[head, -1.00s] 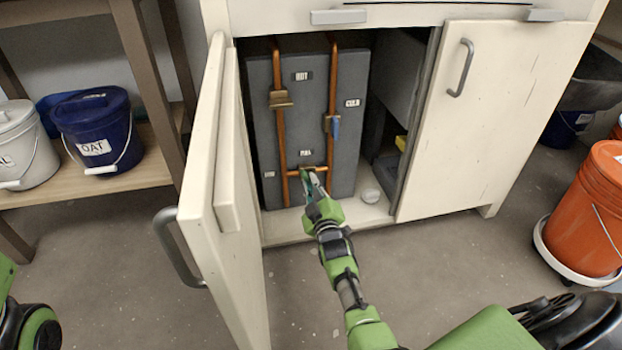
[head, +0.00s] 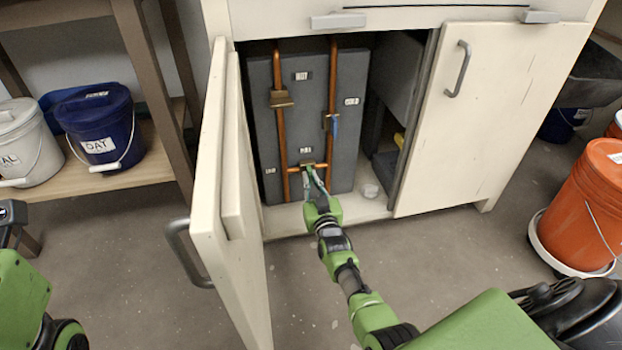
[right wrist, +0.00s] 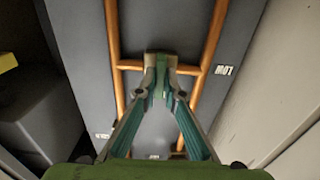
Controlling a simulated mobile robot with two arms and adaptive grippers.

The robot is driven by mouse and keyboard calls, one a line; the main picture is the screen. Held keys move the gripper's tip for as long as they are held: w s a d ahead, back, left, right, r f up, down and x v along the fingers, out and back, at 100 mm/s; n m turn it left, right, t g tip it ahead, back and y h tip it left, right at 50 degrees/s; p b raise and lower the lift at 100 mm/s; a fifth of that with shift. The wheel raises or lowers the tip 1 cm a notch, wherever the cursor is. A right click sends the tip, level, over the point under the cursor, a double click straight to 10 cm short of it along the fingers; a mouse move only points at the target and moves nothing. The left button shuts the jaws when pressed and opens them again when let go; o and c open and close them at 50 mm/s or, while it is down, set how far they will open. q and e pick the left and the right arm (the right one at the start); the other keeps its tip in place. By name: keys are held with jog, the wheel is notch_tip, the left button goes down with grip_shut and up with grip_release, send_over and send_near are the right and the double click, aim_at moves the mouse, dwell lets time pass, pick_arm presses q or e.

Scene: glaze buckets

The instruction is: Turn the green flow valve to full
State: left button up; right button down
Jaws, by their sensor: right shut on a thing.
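The green flow valve shows in the right wrist view as a green handle (right wrist: 161,76) below a brass body (right wrist: 160,60) on a copper cross pipe. My right gripper (right wrist: 161,92) is shut on the handle, with one finger on each side. In the head view the right gripper (head: 310,176) reaches into the open cabinet, low on the grey panel (head: 305,110), and largely hides the handle. A small label (head: 305,150) sits above the valve and another (head: 269,171) to its left. The latter reads LOW in the right wrist view (right wrist: 224,70). My left gripper is not seen.
The open left cabinet door (head: 222,200) stands close beside my right arm. The right door (head: 490,115) is shut. A brass valve (head: 281,99) and a blue-handled valve (head: 332,124) are higher on the pipes.

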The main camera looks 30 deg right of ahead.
dwell(0.5)
jog(key=c, duration=2.1)
grip_release()
jog(key=shift+c, duration=0.2)
jog(key=v, duration=1.2)
jog(key=shift+s+f, duration=0.1)
